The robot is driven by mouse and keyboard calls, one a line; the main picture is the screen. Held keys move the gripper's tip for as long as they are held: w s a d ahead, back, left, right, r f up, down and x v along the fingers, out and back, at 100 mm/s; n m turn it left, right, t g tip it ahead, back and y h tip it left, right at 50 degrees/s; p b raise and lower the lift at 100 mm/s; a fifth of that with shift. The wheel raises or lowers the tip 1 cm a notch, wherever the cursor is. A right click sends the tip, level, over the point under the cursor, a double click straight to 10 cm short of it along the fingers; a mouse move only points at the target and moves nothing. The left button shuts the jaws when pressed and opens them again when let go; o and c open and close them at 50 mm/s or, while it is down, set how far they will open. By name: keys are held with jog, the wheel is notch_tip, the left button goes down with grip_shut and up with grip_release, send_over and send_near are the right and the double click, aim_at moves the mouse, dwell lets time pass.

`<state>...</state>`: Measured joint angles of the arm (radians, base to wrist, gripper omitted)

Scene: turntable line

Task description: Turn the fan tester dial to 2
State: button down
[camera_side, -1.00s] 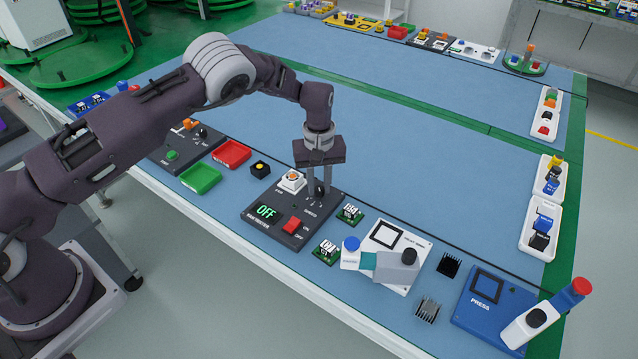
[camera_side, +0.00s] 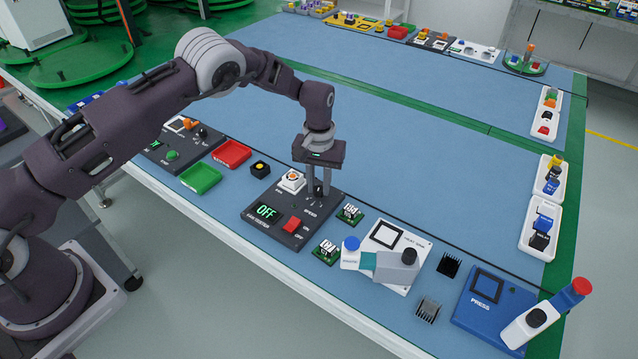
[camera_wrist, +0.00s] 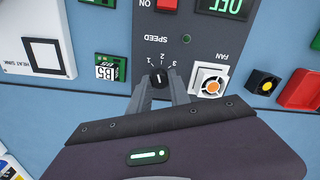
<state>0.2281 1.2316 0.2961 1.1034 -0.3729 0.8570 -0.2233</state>
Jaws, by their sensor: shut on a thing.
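The fan tester (camera_side: 292,218) is a dark panel on the blue table, with a display reading OFF, a red switch (camera_side: 292,224) and a white fan (camera_side: 292,181). It also shows upside down in the wrist view (camera_wrist: 200,42). Its black speed dial (camera_wrist: 158,76) has a white line pointing up in that view, roughly towards the 2 between the 1 and 3 marks. My gripper (camera_wrist: 160,84) points down and is shut on the dial, one finger on each side.
Green boards (camera_side: 350,214) and a white heat-sink fixture (camera_side: 412,240) stand right of the tester.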

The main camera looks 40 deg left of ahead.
aim_at(319, 188)
jog(key=shift+m, duration=1.8)
jog(key=c, duration=1.2)
grip_release()
jog(key=shift+r, duration=0.15)
notch_tip(319, 188, up, 7)
jog(key=shift+f, duration=0.1)
